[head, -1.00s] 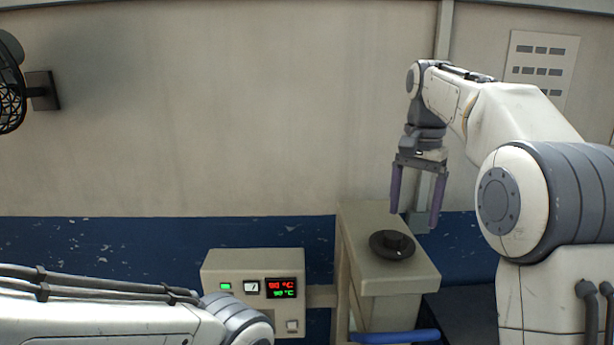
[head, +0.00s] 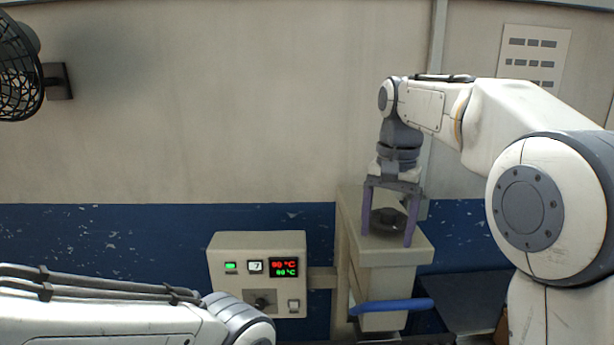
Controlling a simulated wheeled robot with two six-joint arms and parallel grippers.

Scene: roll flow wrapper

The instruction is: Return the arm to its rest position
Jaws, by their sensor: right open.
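My right arm comes in from the right. Its gripper (head: 388,238) points down and is open, with its two purple fingers spread wide. The fingers hang in front of the dark round knob (head: 389,220) on top of the beige machine housing (head: 385,258). The knob shows between the fingers; I cannot tell whether they touch it or the housing. My left arm (head: 120,318) lies low at the bottom left, and its gripper is out of view.
A beige control box (head: 222,262) with a green lamp, a red and green temperature display and a dark knob stands left of the housing. A blue handle (head: 392,306) sits below the housing. A black fan (head: 20,65) is on the wall at upper left. The wall's middle is clear.

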